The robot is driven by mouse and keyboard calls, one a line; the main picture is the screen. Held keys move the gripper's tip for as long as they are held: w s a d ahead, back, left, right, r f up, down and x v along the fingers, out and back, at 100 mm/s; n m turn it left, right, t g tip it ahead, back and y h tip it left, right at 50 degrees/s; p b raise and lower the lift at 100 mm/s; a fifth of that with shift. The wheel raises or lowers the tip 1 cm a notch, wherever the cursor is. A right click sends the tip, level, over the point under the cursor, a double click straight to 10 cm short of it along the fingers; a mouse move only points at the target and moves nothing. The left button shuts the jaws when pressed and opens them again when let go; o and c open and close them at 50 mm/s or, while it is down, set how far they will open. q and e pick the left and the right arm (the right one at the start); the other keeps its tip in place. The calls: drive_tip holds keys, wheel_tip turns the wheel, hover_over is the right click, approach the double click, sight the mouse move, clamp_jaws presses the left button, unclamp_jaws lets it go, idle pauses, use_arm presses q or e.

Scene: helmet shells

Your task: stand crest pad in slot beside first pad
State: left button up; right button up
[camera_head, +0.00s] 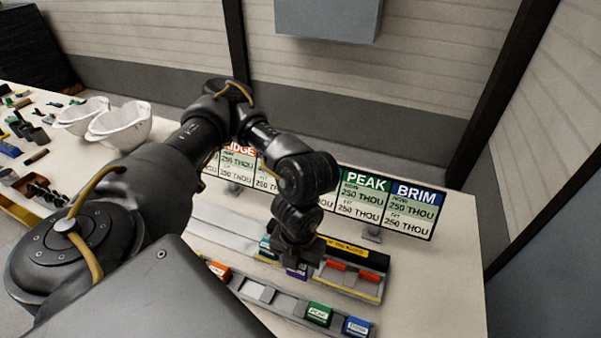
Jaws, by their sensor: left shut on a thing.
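My left gripper (297,254) points down over the long rack behind the front tray. It is shut on a small purple pad (297,272), apparently the crest pad, whose label I cannot read. The pad is mostly hidden by the fingers, and I cannot tell whether it touches the rack. A teal pad (266,246), perhaps the first pad, stands in the rack just left of the gripper. The rack (225,234) has a pale channel at left and a dark section with red pieces (369,277) at right. My right gripper is out of view.
The front tray (284,304) holds an orange pad (218,271), a green pad (318,314) and a blue pad (357,326), with empty places between orange and green. Sign boards (410,208) stand behind the rack. White helmet shells (120,124) and loose parts lie at far left.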

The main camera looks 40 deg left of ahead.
use_arm(q)
drive_tip(key=w+a+f, duration=0.1)
drive_tip(key=f, duration=0.1)
drive_tip(key=w+a+f, duration=0.1)
drive_tip(key=w+f, duration=0.1)
drive_tip(key=w+a+f, duration=0.2)
drive_tip(key=shift+w, duration=0.2)
drive_tip(key=shift+w+f, duration=0.15)
drive_tip(key=shift+w, duration=0.05)
drive_tip(key=shift+w+a+f, duration=0.1)
drive_tip(key=shift+a+f, duration=0.05)
drive_tip(key=shift+f, duration=0.8)
drive_tip(key=shift+w+a+f, duration=0.1)
drive_tip(key=shift+f, duration=0.85)
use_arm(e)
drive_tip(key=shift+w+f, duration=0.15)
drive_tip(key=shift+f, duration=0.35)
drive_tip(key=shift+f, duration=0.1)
use_arm(q)
drive_tip(key=o, duration=1)
drive_tip(key=shift+f+b, duration=0.1)
drive_tip(key=shift+b, duration=0.2)
drive_tip(key=shift+o, duration=0.2)
